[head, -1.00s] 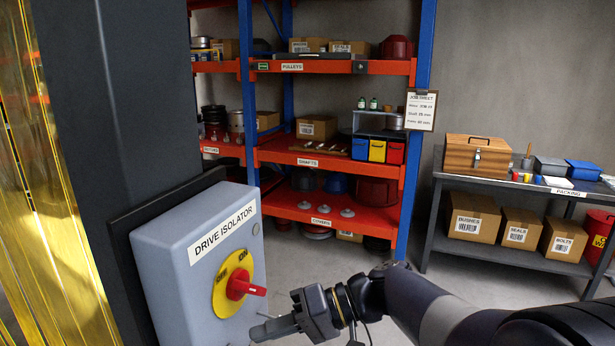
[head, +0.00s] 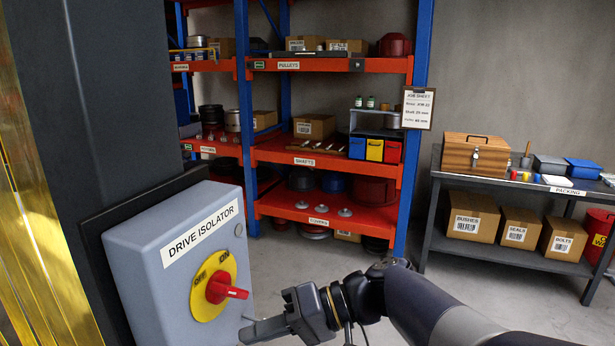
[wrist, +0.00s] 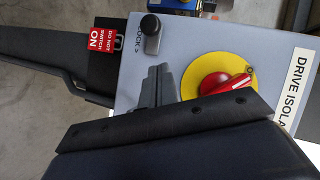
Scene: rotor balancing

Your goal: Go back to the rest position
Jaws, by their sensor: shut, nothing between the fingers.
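My gripper (head: 243,335) is shut and empty at the bottom of the head view, just below and in front of the isolator's red handle. In the wrist view its closed fingers (wrist: 158,88) lie over the grey box face, beside the yellow disc; I cannot tell whether they touch it. The drive isolator (head: 150,260) is a grey box on a dark post. Its red handle (head: 226,291) sits on a yellow disc (head: 205,310) marked OFF and ON and points right in the head view. A black lock knob (wrist: 151,35) shows in the wrist view.
A red "do not switch on" tag (wrist: 103,40) shows beside the box in the wrist view. A blue and orange shelf rack (head: 330,165) stands behind. A packing bench (head: 437,205) with boxes is at right. Open floor (head: 480,300) lies between. Yellow translucent panels (head: 35,230) edge the left.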

